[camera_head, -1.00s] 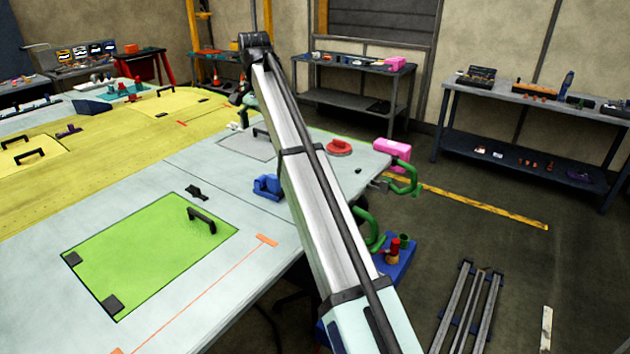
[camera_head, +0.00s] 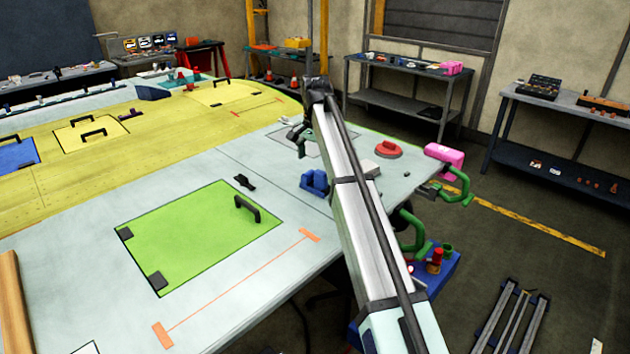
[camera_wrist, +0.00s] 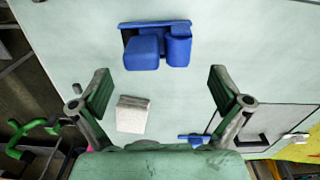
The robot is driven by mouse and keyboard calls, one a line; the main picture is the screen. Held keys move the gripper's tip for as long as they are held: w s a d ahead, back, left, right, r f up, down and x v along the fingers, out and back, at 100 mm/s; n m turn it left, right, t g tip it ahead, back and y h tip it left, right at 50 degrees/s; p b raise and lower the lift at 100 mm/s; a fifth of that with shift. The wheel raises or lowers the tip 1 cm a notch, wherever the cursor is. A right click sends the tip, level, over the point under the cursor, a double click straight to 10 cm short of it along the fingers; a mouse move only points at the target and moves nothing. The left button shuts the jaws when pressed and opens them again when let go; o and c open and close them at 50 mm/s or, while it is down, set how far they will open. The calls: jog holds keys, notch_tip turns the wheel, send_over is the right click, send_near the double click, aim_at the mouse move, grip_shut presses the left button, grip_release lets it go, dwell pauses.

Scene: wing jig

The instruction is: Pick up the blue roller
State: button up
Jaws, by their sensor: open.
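My gripper (camera_wrist: 161,92) is open and empty in the wrist view, its two green-padded fingers wide apart above the pale panel. A blue object (camera_wrist: 157,46), a block beside a rounded part on a flat back plate, lies beyond the fingertips. It also shows in the head view (camera_head: 315,182), left of my arm. A smaller blue piece (camera_wrist: 195,139) lies near the right finger's base in the wrist view. I cannot tell for sure which blue thing is the roller. In the head view my gripper is small at the arm's far end, partly hidden.
A whitish block (camera_wrist: 132,114) lies near the left finger. A red round piece (camera_head: 388,149), a pink block (camera_head: 444,160) and green clamps (camera_head: 455,186) are along the panel's right side. A green hatch (camera_head: 200,235) with a black handle is at left.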

aim_at(315, 176)
jog(key=shift+f+p, duration=1.25)
jog(key=shift+f, duration=1.65)
jog(key=c, duration=1)
